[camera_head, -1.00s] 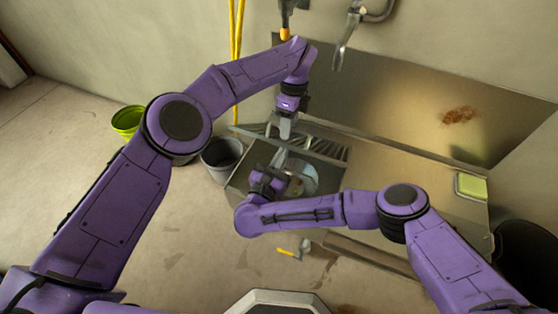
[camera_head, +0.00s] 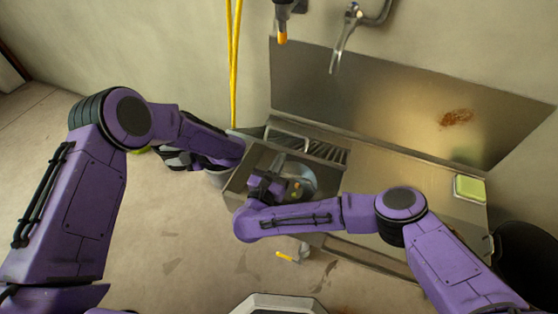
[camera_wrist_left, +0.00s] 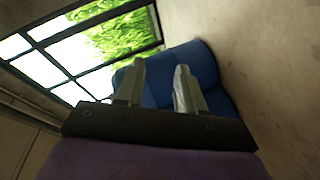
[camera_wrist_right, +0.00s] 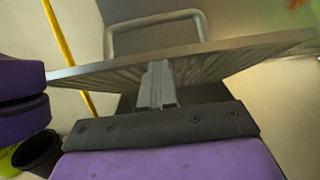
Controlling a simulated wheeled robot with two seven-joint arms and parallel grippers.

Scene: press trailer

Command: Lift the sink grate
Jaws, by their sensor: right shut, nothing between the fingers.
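The slatted sink grate (camera_head: 325,152) lies along the back of the sink (camera_head: 240,180) in the head view, with a bent metal handle on its left part. In the right wrist view the grate (camera_wrist_right: 215,62) is seen nearly edge-on, its handle (camera_wrist_right: 155,25) rising behind. My right gripper (camera_wrist_right: 157,68) is shut and empty, its fingertips overlapping the grate's underside; I cannot tell if they touch. In the head view my right arm partly hides the sink. My left gripper (camera_wrist_left: 158,85) is open and empty, turned left away from the sink.
A tap (camera_head: 345,40) hangs over the steel backsplash. A green sponge (camera_head: 470,187) sits on the right counter. A black bin (camera_head: 525,255) stands at right. A blue seat (camera_wrist_left: 215,75) shows in the left wrist view.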

